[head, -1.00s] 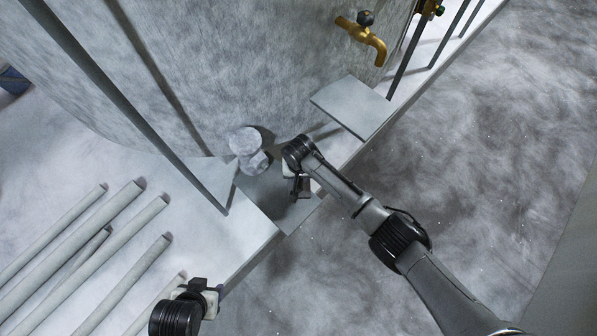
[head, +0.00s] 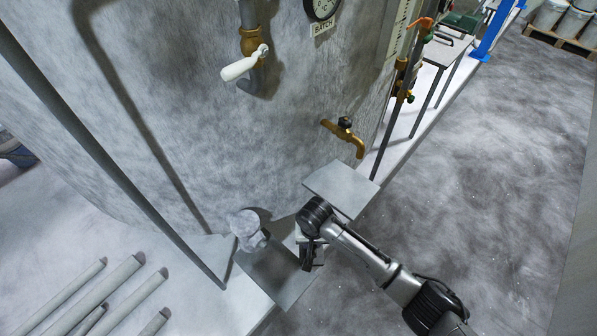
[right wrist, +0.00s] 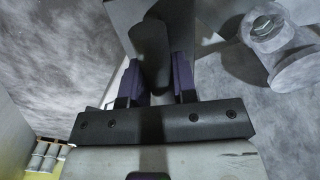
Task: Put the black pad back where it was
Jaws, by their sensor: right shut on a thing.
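My right gripper (right wrist: 157,82) is shut on a dark, rounded piece (right wrist: 150,45), which looks like the black pad, held between its purple fingers. In the head view the right gripper (head: 310,262) points down over a flat grey plate (head: 272,278) at the foot of the big grey tank. The pad is hard to make out there against the dark gripper. I cannot tell whether the pad touches the plate. My left gripper is out of view.
A pale round fitting (head: 246,229) sticks out just left of the right gripper; it also shows in the right wrist view (right wrist: 275,40). A raised light plate (head: 342,188) and a brass tap (head: 344,134) are behind. Grey pipes (head: 90,290) lie at lower left. Open floor lies right.

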